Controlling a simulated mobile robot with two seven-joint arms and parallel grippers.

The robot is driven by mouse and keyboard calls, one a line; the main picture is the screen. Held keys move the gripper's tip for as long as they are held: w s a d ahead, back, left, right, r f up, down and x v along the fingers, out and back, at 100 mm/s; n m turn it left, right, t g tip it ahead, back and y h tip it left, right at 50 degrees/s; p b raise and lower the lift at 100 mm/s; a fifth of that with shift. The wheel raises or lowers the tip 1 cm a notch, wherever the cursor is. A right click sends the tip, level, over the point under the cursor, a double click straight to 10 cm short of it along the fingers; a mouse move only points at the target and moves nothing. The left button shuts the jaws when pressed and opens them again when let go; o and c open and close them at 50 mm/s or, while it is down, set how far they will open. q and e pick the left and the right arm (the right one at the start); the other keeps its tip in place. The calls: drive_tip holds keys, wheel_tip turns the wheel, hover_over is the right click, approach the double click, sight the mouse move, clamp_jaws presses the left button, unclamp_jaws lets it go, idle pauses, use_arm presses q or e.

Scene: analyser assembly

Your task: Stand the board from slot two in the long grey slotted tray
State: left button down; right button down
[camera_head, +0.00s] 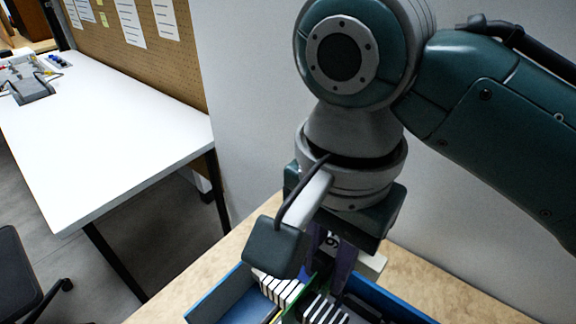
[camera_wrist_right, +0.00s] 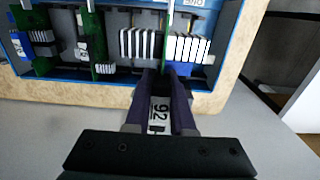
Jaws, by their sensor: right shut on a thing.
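My right gripper (camera_head: 328,268) is low over a blue-walled container (camera_head: 205,305) at the bottom of the head view. It is shut on a green board, seen nearly edge-on in the right wrist view (camera_wrist_right: 168,32) between two blocks of white fins. The fingertips (camera_wrist_right: 166,76) are at the board's near end. The board is upright and still inside the container's outline; I cannot tell whether it touches the bottom. A white label with dark figures (camera_wrist_right: 160,110) shows between the fingers. I cannot pick out the long grey slotted tray. My left gripper is not in view.
Two other green boards (camera_wrist_right: 42,40) (camera_wrist_right: 95,42) stand upright to the left in the container, in the wrist view. The container rests on a tan worktop (camera_head: 450,300) against a pale wall. A white table (camera_head: 100,125) stands left, across a floor gap.

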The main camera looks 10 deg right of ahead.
sight(323, 289)
drive_tip(key=shift+f, duration=0.55)
drive_tip(key=shift+f+b, duration=0.5)
drive_tip(key=shift+f, duration=0.2)
idle(0.4)
drive_tip(key=shift+f+b, duration=0.35)
drive_tip(key=shift+f, duration=0.4)
drive_tip(key=shift+f, duration=0.55)
idle(0.5)
drive_tip(key=shift+f+b, duration=0.7)
drive_tip(key=shift+f, duration=0.25)
drive_tip(key=shift+f, duration=0.4)
idle(0.4)
drive_tip(key=shift+f+b, duration=0.5)
drive_tip(key=shift+f, duration=0.1)
drive_tip(key=shift+f+b, duration=0.35)
drive_tip(key=shift+f, duration=0.35)
idle(0.4)
drive_tip(key=shift+f+b, duration=0.5)
drive_tip(key=shift+f, duration=0.3)
